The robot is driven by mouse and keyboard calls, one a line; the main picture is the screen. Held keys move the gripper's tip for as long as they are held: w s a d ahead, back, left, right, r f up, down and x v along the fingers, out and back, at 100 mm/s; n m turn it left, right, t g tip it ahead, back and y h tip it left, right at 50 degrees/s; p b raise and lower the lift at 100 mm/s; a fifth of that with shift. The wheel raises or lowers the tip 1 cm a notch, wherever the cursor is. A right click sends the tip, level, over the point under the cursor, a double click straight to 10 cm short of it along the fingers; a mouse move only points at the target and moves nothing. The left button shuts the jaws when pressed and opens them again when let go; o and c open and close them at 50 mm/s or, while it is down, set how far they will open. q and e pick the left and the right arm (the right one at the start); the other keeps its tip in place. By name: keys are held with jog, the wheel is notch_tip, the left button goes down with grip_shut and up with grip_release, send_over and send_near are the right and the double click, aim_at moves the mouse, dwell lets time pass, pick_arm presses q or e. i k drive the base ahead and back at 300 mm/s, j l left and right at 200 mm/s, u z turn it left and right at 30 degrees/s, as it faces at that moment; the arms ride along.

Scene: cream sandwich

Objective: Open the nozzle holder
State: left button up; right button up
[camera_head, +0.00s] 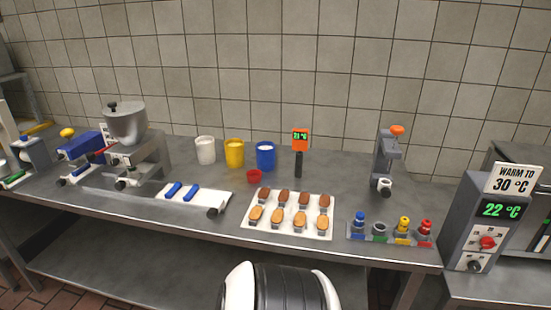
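A grey stand with an orange knob (388,160) on top and a small white cup-like part low at its front stands upright at the back right of the steel counter. It may be the nozzle holder; I cannot tell whether it is open or shut. A rack (385,239) at the front right edge has coloured positions. A blue nozzle (360,219), a yellow nozzle (403,226) and a red nozzle (425,229) stand in it. The green position (379,231) shows only a low grey part. Neither of my grippers is in view.
A white tray (249,232) of brown pieces lies mid-counter. Behind it are white, yellow and blue pots (265,156), a red cup (255,177) and an orange thermometer (300,140). A hopper machine (127,125) stands left, a 22 °C warmer (497,212) right. Counter around the stand is clear.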

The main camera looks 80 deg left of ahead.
aim_at(142, 168)
jog(key=u, duration=3.8)
